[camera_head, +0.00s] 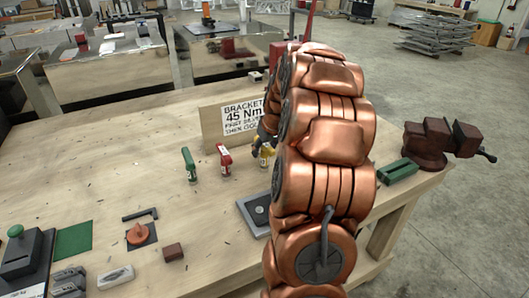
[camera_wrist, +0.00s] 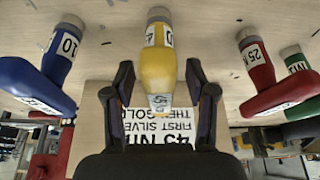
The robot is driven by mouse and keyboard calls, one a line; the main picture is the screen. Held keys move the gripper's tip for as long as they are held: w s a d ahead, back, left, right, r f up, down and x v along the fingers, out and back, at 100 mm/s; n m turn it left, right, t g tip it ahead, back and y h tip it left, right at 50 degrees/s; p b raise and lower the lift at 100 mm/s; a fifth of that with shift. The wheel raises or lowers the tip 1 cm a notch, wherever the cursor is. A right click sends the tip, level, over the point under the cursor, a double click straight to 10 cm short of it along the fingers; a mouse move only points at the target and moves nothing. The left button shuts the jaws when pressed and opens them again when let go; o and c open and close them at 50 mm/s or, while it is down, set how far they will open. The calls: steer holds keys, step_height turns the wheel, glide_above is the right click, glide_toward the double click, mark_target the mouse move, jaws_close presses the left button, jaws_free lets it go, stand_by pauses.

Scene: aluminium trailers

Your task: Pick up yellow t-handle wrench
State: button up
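The yellow t-handle wrench (camera_wrist: 158,65) is in the middle of the wrist view, between my gripper's two dark fingers. It also shows in the head view (camera_head: 266,154), upright on the wooden table and partly hidden by my copper-coloured arm. My gripper (camera_wrist: 159,75) is open, with a visible gap between each finger and the yellow handle. In the head view my arm hides most of the gripper.
In the wrist view a blue wrench (camera_wrist: 45,80) stands left, with red (camera_wrist: 256,75) and green (camera_wrist: 294,100) wrenches right. A sign reading "45 Nm" (camera_head: 228,119) stands behind them. A dark vise (camera_head: 430,140) is at the table's right edge. The table's left middle is mostly clear.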

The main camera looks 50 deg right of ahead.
jaws_close()
steer(key=shift+r, duration=0.15)
stand_by(0.5)
step_height(320, 180, up, 10)
steer(key=shift+f+b, duration=0.1)
steer(key=shift+b, duration=1.1)
